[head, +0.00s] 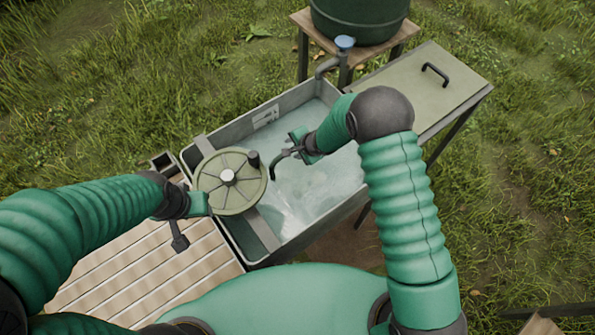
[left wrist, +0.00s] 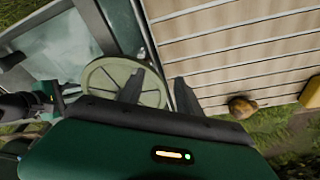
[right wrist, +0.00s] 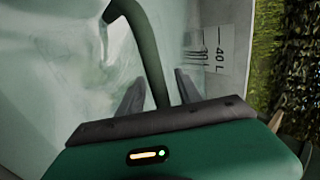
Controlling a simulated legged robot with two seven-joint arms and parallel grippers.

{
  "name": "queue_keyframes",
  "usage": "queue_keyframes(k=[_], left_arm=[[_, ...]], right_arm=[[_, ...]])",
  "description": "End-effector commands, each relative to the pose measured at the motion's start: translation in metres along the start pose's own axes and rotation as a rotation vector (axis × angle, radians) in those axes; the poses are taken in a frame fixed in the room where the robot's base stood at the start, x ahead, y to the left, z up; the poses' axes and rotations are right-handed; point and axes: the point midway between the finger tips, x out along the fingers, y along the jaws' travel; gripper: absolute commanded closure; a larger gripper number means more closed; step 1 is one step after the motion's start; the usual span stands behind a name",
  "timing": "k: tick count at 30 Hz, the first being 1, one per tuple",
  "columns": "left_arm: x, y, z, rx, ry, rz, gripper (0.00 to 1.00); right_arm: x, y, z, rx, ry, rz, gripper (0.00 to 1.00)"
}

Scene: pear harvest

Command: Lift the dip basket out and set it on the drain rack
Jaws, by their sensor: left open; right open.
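The grey trough (head: 196,153) holds cloudy, pale water. A dark curved bar (head: 273,166), likely the dip basket's handle, rises from the water; no basket body can be made out below. My right gripper (head: 290,154) is open over the trough. In the right wrist view the bar (right wrist: 150,55) runs between its two fingers (right wrist: 158,92), without visible clamping. The slatted wooden drain rack (head: 150,270) is at the lower left, beside the trough. My left gripper (head: 190,222) is open and empty near the rack's edge; one finger overlaps the round crank disc in the left wrist view.
The round green crank disc (head: 232,196) sits across the trough's left part. A tank (head: 358,20) on a wooden stand and a blue-topped tap (head: 344,43) are behind. A flat panel with a black handle (head: 434,72) is at right. Volume marks (right wrist: 208,52) line the trough wall.

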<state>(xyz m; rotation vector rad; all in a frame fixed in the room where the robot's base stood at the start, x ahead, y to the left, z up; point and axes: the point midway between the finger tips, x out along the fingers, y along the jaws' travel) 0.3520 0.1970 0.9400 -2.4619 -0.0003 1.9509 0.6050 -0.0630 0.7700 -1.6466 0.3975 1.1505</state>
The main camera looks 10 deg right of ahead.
Motion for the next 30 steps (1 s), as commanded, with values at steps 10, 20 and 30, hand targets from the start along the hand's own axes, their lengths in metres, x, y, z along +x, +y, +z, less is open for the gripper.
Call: queue_keyframes(k=[10, 20, 30], left_arm=[[0.0006, 0.0000, 0.0002, 0.000, 0.000, 0.000, 0.59], [0.0007, 0.0000, 0.0002, 0.000, 0.000, 0.000, 0.59], [0.0008, 0.0000, 0.0002, 0.000, 0.000, 0.000, 0.59]], right_arm=[[0.0050, 0.0003, -0.0007, 0.000, 0.002, -0.001, 0.69], [0.0055, 0.0004, -0.0008, 0.000, 0.002, 0.000, 1.00], [0.0057, 0.0008, -0.0010, 0.000, 0.002, 0.001, 1.00]])
